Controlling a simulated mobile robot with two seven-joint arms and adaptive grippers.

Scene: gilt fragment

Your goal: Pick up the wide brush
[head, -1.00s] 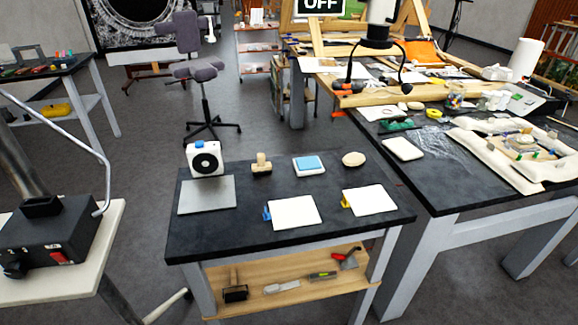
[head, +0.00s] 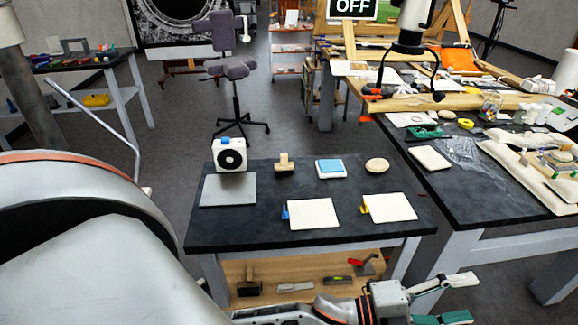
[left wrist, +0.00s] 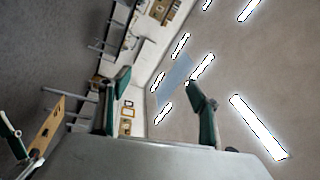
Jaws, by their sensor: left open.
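A dark block with a pale wooden handle, which looks like the wide brush (head: 248,288), is at the left end of the low wooden shelf under the black table. It is small in the head view, and I cannot make out its bristles. My left gripper (head: 460,300) is open at the bottom right of the head view, nearer to me than the shelf and well to the right of the brush. In the left wrist view the open fingers (left wrist: 160,92) have nothing between them; ceiling lights and furniture lie beyond. The brush is not recognisable in that view.
The low shelf (head: 268,268) also holds a grey scraper (head: 295,287), a green and grey tool (head: 337,281) and a red-handled tool (head: 362,262). The black tabletop (head: 245,228) above carries white pads and small items. A larger worktable (head: 470,205) stands to the right.

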